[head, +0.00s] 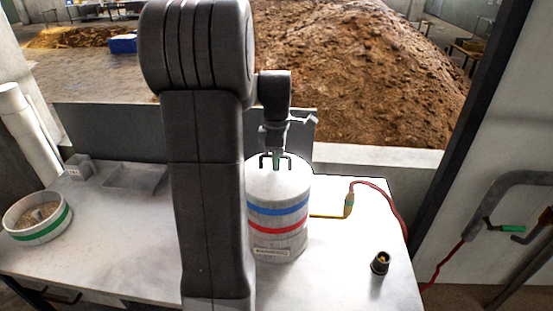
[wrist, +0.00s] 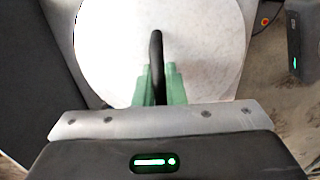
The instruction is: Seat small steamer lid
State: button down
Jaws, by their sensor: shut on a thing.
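The small steamer (head: 265,240) is a pale grey cylinder with a blue and a red band, standing on the worktop right of my arm in the head view. Its pale round lid (head: 295,178) is at its top; I cannot tell whether a thin gap lies between them. My gripper (head: 275,156) is above the lid, pointing down. In the wrist view, the green fingertips of my gripper (wrist: 159,85) are shut on the black lid handle (wrist: 156,48). The lid (wrist: 205,50) fills the upper middle there, and the steamer below it is hidden.
A round tray of grain with a green band (head: 38,236) stands at the worktop's left. A small dark cup-like fitting (head: 380,263) is at the right front. A red hose (head: 383,192) with a yellow-tipped fitting (head: 348,205) lies right of the steamer. Bare worktop (head: 110,240) lies left of my arm.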

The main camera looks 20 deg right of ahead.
jog(key=c, duration=1.4)
grip_release()
notch_tip(320, 180, up, 14)
jog(key=b, duration=0.1)
jog(key=shift+f, duration=0.1)
notch_tip(320, 180, down, 14)
jog(key=shift+r+p, duration=0.1)
jog(key=shift+p, duration=0.4)
jog(key=shift+r, duration=0.2)
